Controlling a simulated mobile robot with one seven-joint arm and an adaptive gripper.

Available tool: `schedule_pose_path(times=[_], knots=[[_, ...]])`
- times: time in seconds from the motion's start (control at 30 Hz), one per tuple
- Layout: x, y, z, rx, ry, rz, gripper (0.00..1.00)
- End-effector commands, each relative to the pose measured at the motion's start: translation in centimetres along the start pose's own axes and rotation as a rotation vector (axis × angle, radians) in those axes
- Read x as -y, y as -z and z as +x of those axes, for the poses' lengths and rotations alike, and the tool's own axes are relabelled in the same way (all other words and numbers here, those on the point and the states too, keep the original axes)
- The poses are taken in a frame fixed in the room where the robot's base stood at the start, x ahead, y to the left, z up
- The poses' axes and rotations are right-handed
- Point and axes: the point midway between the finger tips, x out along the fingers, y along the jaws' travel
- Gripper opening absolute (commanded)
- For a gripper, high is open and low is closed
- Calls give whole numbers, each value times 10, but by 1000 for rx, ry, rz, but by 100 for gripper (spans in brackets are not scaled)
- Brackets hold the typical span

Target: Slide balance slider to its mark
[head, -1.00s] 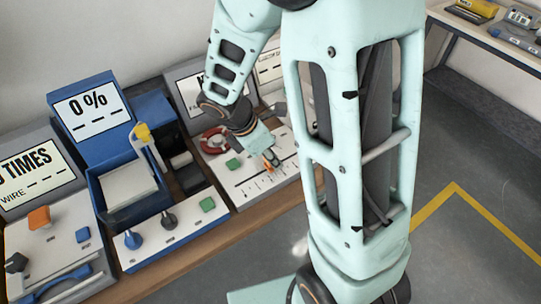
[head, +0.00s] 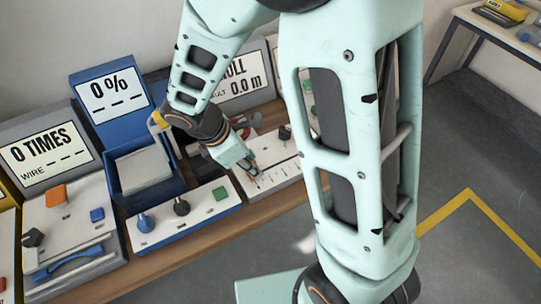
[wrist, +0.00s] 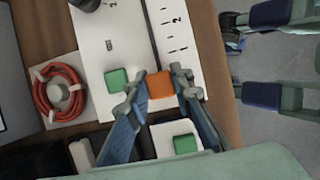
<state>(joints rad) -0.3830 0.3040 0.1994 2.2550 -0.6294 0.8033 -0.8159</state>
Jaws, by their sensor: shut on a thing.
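The balance slider is an orange knob (wrist: 160,85) on a white panel (wrist: 115,45). A dark slot runs from it toward the top of the wrist view, with tick marks and a "2" beside it. My gripper (wrist: 159,92) is shut on the orange knob, one finger on each side. In the head view my gripper (head: 252,172) reaches down to the left part of the tick scale on the white panel (head: 275,178). The knob is mostly hidden there by the fingers. I cannot tell which tick is its mark.
A green button (wrist: 117,80) sits close beside the left finger. A red coil (wrist: 60,91) lies left of the panel. A blue machine (head: 103,95) reading "0 %" and a grey machine (head: 50,152) reading "0 TIMES" stand to the left.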

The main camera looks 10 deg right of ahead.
Motion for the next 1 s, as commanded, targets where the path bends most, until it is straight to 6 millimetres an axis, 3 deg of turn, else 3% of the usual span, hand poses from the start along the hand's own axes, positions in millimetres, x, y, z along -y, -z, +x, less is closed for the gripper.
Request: schedule_pose_path(times=[0.37, 0.4, 0.53, 0.83, 1.0], knots=[[-1, 8, -4, -4, -4, -1, 0], [-1, 9, -4, -5, -4, -2, 25], [-1, 8, -4, -3, -3, -1, 39], [0, 6, -4, -1, -2, 0, 39], [-2, 6, -23, -1, -6, 1, 39]])
